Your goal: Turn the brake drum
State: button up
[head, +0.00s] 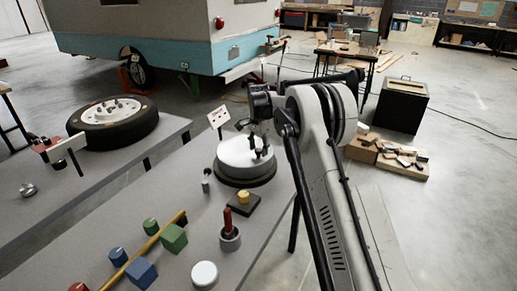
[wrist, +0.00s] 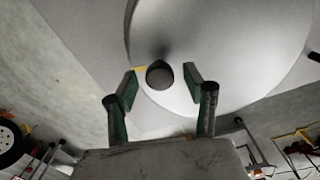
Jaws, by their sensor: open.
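The brake drum (head: 232,158) is a pale round disc on a dark round base at the bench's right edge. In the wrist view the drum's pale face (wrist: 240,60) fills much of the top, with a short dark peg (wrist: 160,74) standing on it near its left edge. My gripper (wrist: 160,84) is open, one green-padded finger on each side of the peg, with visible gaps. In the head view the gripper (head: 260,144) points down over the drum's right part. Its fingers partly hide the drum there, and I cannot tell their exact height.
A yellow knob on a dark block (head: 243,203), a red-handled cup (head: 229,237) and a white disc (head: 204,273) stand nearer on the bench. A small sign (head: 219,117) stands behind the drum. A wheel (head: 113,120) lies on the left bench. Coloured blocks (head: 173,238) lie front left.

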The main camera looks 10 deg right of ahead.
grip_shut()
dwell(0.3)
